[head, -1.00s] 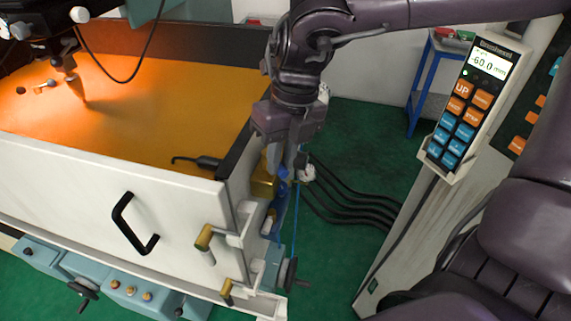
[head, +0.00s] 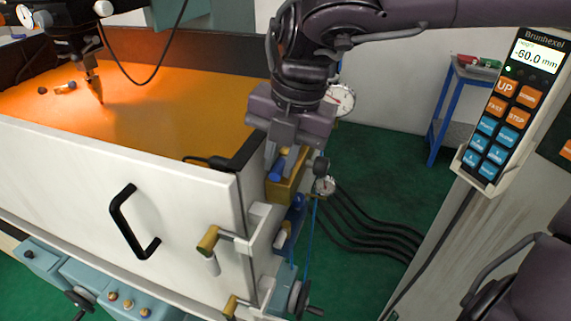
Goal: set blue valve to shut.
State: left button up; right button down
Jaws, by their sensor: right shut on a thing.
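The blue valve (head: 277,171) is a blue handle at a brass block (head: 283,190), on the right end of the white tank. My right gripper (head: 285,158) points down over the brass block. Its fingers are shut on the blue handle and hide part of it, so its exact angle is hard to read. My left gripper is not in view.
The white tank wall (head: 70,170) with a black handle (head: 130,222) stands left of the valve. Brass-ended latches (head: 208,240) and a round gauge (head: 325,186) are close by. Black hoses (head: 365,228) run over the green floor. A control pendant (head: 503,105) stands at the right.

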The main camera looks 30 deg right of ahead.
jog(key=shift+w+m, duration=0.15)
jog(key=shift+m, duration=0.15)
dwell(0.4)
jog(key=c, duration=1.4)
grip_release()
jog(key=shift+c, duration=0.2)
jog(key=shift+o, duration=0.5)
jog(key=shift+d+r, duration=0.1)
jog(key=shift+r, duration=0.1)
